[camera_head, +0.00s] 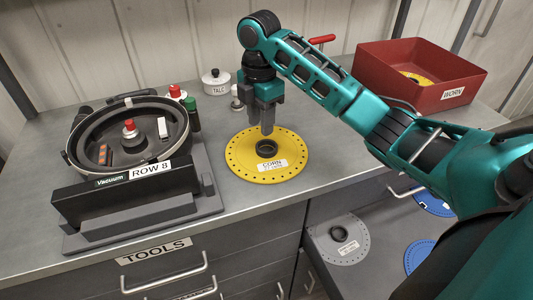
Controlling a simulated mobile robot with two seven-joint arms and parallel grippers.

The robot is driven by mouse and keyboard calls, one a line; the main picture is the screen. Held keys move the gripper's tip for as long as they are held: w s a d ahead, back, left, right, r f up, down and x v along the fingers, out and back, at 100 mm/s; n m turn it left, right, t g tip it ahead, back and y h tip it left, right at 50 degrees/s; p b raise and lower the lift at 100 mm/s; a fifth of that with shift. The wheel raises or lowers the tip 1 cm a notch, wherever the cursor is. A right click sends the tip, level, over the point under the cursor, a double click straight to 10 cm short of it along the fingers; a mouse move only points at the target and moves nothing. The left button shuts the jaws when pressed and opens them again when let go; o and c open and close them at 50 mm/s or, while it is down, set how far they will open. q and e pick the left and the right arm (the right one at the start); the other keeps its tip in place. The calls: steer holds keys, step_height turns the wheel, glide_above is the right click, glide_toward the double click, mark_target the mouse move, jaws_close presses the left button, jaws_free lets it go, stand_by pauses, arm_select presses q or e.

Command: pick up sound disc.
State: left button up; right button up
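A yellow disc (288,141) with a ring of small holes and a label reading CORN lies flat on the grey bench top. It has a dark raised hub (266,149) at its middle. My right gripper (267,130) points down over the back part of this disc, close to the hub. Its fingers hide a little of the disc. I cannot tell whether the fingertips touch it or how far apart they are. Another yellow disc (416,77) lies partly hidden inside the red box marked WORN (440,97). My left gripper is out of view.
The round seed meter (77,160) stands in a dark base marked ROW 8 at the left. Lower right are a grey disc (333,251) and blue discs (421,252). Drawers marked TOOLS (153,251) are below the bench edge.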

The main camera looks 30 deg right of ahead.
mark_target(261, 141)
step_height(261, 141, down, 5)
steer(key=shift+f+b, duration=0.1)
steer(key=shift+b, duration=0.3)
steer(key=shift+c, duration=0.3)
jaws_close()
